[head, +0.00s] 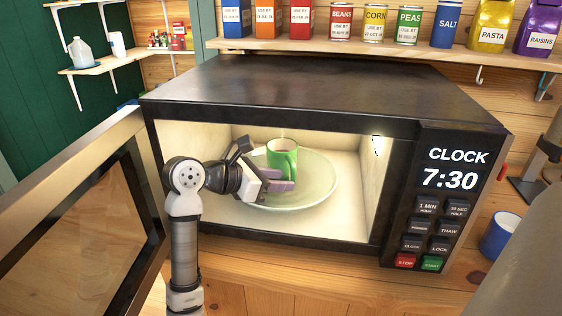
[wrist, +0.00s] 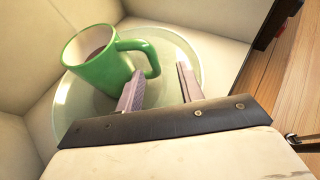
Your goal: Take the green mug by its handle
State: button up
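The green mug (head: 283,157) stands upright on the glass turntable plate (head: 318,190) inside the open microwave. In the wrist view the mug (wrist: 103,68) is at the upper left, and its handle (wrist: 154,62) points right, toward my fingers. A brown surface shows inside the mug. My gripper (head: 286,180) is inside the microwave at the mug's near side. In the wrist view my gripper (wrist: 160,71) is open. The handle's outer end shows between the fingertips, with the left fingertip at the handle's opening. I cannot tell whether they touch. In the head view the handle is not clearly visible.
The microwave door (head: 85,215) stands open at the left. The cavity wall (head: 375,180) is to the right of the plate. A blue mug (head: 497,236) stands outside at the right. A shelf (head: 400,50) with cans and packets is above.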

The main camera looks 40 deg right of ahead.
aim_at(293, 177)
jog(key=x, duration=0.1)
jog(key=p+x, duration=0.1)
jog(key=x, duration=0.1)
jog(key=p+x, duration=0.1)
jog(key=shift+w+d+r, duration=0.1)
jog(key=shift+w+d, duration=0.05)
jog(key=shift+d, duration=0.45)
jog(key=shift+w, duration=0.1)
jog(key=shift+c, duration=0.4)
grip_shut()
